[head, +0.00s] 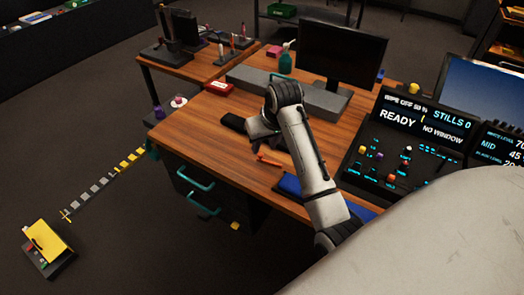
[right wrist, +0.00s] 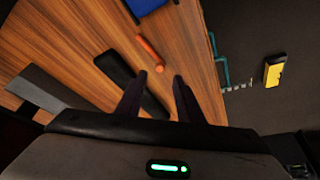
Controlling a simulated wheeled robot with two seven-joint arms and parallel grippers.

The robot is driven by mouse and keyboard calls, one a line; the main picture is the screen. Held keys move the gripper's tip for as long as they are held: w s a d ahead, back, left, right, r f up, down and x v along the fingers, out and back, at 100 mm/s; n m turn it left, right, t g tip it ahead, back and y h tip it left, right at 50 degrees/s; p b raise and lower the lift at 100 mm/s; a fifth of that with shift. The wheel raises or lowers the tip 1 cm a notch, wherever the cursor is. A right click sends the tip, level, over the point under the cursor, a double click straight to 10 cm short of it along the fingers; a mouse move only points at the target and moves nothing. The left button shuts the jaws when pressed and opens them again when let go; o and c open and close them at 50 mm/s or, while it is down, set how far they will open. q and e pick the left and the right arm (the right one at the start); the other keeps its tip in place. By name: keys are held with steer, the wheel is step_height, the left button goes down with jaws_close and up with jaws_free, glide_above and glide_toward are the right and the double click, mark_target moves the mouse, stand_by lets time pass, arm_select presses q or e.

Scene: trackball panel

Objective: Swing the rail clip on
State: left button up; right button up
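No part is clearly recognisable as the rail clip. A small orange piece (head: 270,160) lies on the wooden desk (head: 190,125); its fine shape is too small to tell. It also shows in the right wrist view (right wrist: 150,52), beyond the fingertips. My right gripper (head: 262,137) is above the desk, close to the orange piece and apart from it. In the right wrist view its two dark fingers (right wrist: 158,85) stand apart with nothing between them. A long black object (right wrist: 118,78) lies on the desk beneath, partly hidden by the left finger. My left gripper is not in view.
A dark control panel (head: 395,165) with lit labels and coloured knobs stands at the right. A monitor (head: 342,55) and long grey block (head: 318,97) are at the back. A red box (head: 219,86) and blue object (head: 290,186) lie on the desk. The desk's left part is clear.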

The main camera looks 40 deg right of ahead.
mark_target(260, 154)
steer(key=shift+x, duration=2.75)
jaws_close()
